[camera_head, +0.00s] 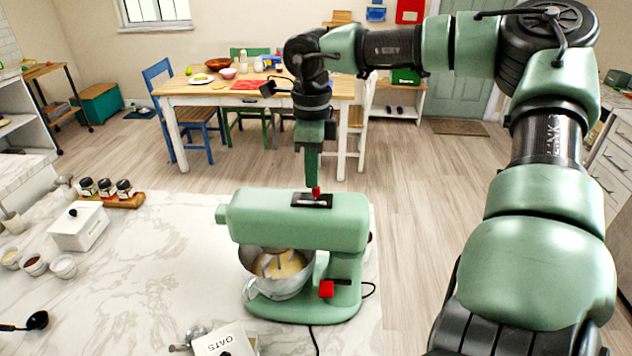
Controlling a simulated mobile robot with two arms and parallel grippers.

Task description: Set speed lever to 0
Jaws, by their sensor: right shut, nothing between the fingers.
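A green stand mixer (290,220) stands on the marble counter. A black plate (312,201) is set in its top, and a small red lever (316,191) sticks up from it. I take this red lever to be the speed lever; its markings are too small to read. My right gripper (313,180) points straight down, shut and empty, with its tips right at the red lever. I cannot tell whether they touch it. A second red knob (326,289) is low on the mixer's stand. A metal bowl (285,287) with yellow contents sits under the head. My left gripper is out of view.
A white box (78,226), a spice rack (112,201) and small bowls (34,264) stand at the left of the counter. An oats container (222,341) is in front of the mixer. A dining table (190,92) stands behind.

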